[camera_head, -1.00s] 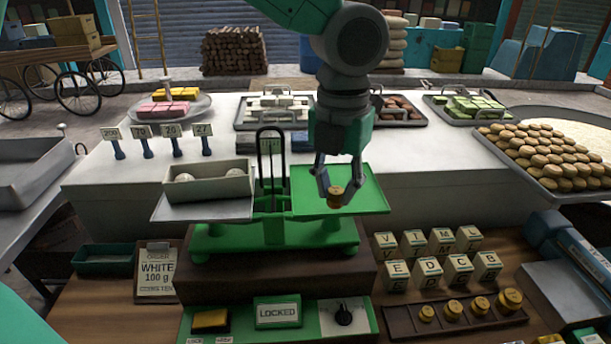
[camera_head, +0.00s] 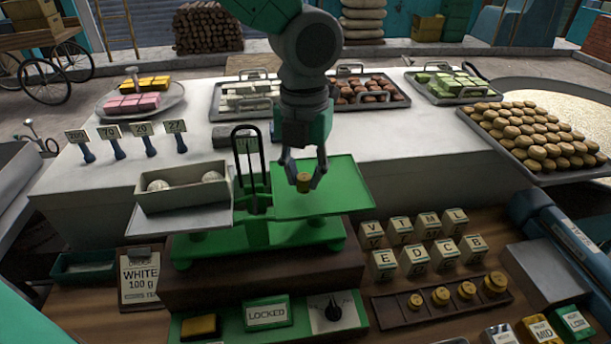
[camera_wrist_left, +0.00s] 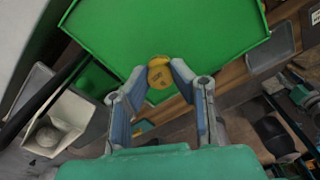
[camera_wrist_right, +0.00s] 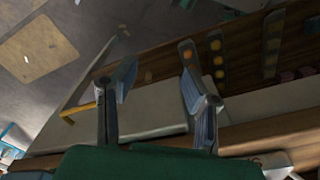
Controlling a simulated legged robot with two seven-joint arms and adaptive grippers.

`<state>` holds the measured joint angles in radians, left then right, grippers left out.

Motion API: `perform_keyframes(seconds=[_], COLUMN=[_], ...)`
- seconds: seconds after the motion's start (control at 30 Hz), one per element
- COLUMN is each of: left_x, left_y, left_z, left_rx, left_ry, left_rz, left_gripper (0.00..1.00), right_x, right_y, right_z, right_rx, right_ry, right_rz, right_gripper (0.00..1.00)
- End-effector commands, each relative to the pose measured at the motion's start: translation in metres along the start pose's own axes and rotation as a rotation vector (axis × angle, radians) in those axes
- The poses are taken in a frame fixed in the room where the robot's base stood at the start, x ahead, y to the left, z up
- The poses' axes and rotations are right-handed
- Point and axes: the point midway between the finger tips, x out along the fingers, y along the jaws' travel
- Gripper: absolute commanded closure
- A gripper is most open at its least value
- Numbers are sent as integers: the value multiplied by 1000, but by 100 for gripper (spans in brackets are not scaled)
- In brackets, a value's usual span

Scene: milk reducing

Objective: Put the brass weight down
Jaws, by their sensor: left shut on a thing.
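The brass weight (camera_head: 304,183) is a small golden cylinder between the fingertips of my left gripper (camera_head: 304,172), over the green right pan (camera_head: 335,190) of the balance. In the left wrist view, the brass weight (camera_wrist_left: 160,76) sits between the two fingers, with the green pan (camera_wrist_left: 190,25) behind it. I cannot tell whether its base touches the pan. My right gripper (camera_wrist_right: 150,90) shows only in its own wrist view; its fingers are apart with nothing between them.
The left pan (camera_head: 180,222) holds a box (camera_head: 182,188) with pale round items. A dark weight rack (camera_head: 400,308) holds several brass weights at the front right. Lettered blocks (camera_head: 425,227) stand behind it. A sign reading LOCKED (camera_head: 266,311) is below the balance.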

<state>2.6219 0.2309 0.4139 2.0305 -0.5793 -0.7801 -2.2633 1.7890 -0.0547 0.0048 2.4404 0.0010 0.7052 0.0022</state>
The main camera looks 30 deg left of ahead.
Motion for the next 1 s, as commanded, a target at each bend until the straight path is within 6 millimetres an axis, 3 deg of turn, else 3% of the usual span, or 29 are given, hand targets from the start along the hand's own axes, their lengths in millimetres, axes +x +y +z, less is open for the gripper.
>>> perform_keyframes(seconds=[0.1, 0.43, 0.47, 0.5, 0.53, 0.83, 1.0], left_x=[10, 14, 14, 14, 14, 12, -6], left_y=[-1, -1, 0, 0, 0, 0, -1], left_z=[-1, 0, 1, 1, 1, 1, 2], left_rx=[1, 1, 1, 1, 1, 1, 0], left_ry=[-1, -1, -1, -1, -1, -2, -5], left_rz=[1, 0, 0, -1, -1, -1, -3], left_gripper=[100, 100, 78, 64, 60, 60, 60], right_x=[-2, -2, -2, -2, -2, -2, 0], right_y=[0, 0, 0, 0, 0, 0, 0], right_z=[0, 0, 0, 0, 0, 0, 0], right_rx=[0, 0, 0, 0, 0, 0, 0], right_ry=[0, 0, 0, 0, 0, 0, 0], right_rz=[0, 0, 0, 0, 0, 0, 0], right_gripper=[60, 60, 60, 60, 60, 60, 60])
